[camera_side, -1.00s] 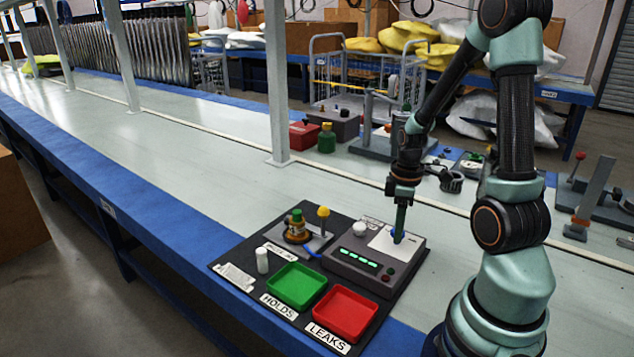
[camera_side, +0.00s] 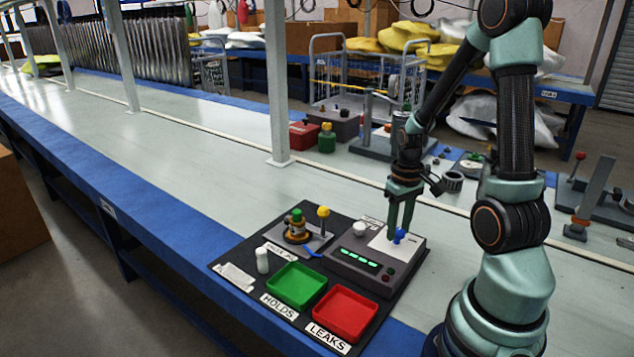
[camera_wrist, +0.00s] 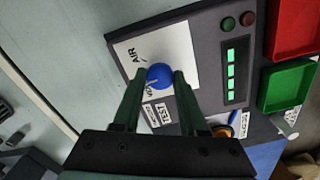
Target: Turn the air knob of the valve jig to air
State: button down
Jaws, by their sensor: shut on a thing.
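The valve jig is a grey box (camera_side: 345,267) with a white panel on top. Its blue air knob (camera_side: 399,236) stands on that panel and also shows in the wrist view (camera_wrist: 159,77). My gripper (camera_side: 401,232) points down and is shut on the knob, with one finger on each side of it in the wrist view (camera_wrist: 161,75). A pale mark shows near the knob's lower left edge there.
A green HOLDS tray (camera_side: 296,285) and a red LEAKS tray (camera_side: 345,312) lie in front of the jig. A brass fitting with a green top (camera_side: 297,227) and a yellow-topped post (camera_side: 323,218) stand to its left.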

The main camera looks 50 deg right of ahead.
aim_at(398, 230)
jog(key=m, duration=0.4)
jog(key=shift+m, duration=0.3)
jog(key=m, duration=0.4)
jog(key=shift+r, duration=0.1)
jog(key=shift+m, duration=0.3)
jog(key=shift+c, duration=2.2)
grip_release()
notch_tip(398, 230, up, 12)
